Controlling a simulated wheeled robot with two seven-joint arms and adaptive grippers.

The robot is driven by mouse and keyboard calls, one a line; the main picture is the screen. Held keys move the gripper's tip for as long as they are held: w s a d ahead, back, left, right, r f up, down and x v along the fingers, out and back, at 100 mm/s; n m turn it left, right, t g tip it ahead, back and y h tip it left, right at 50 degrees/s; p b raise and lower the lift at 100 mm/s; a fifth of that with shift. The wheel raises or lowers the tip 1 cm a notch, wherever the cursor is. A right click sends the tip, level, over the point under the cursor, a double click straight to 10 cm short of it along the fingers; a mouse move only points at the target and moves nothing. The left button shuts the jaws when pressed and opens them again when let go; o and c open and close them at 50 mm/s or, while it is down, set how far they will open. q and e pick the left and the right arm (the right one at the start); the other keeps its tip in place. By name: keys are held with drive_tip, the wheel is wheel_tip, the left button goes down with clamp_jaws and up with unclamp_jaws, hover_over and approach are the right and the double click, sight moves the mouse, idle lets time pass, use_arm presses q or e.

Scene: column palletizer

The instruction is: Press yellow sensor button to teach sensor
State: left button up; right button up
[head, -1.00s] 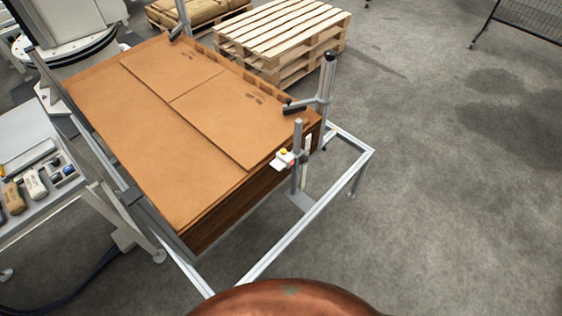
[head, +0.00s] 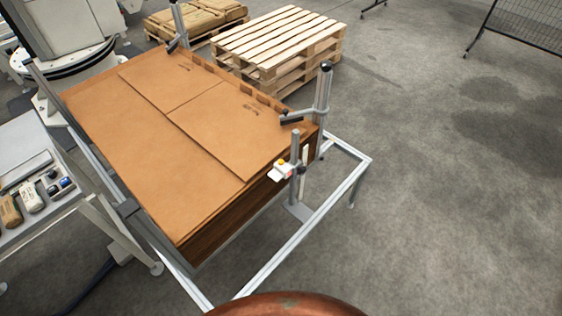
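The yellow sensor button (head: 281,162) is a small yellow spot on top of a small white sensor (head: 273,174) in the head view. The sensor is mounted on a short grey upright post (head: 295,165) at the near right corner of the cardboard stack (head: 160,150). A small red part shows beside the post. Neither of my grippers is in view, so nothing of mine is seen at the button.
A metal frame (head: 335,215) runs around the stack's right and near sides. A grey table (head: 60,203) with small items stands at left. Wooden pallets (head: 277,40) stand behind. The floor at right is clear; a mesh fence (head: 525,22) stands far right.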

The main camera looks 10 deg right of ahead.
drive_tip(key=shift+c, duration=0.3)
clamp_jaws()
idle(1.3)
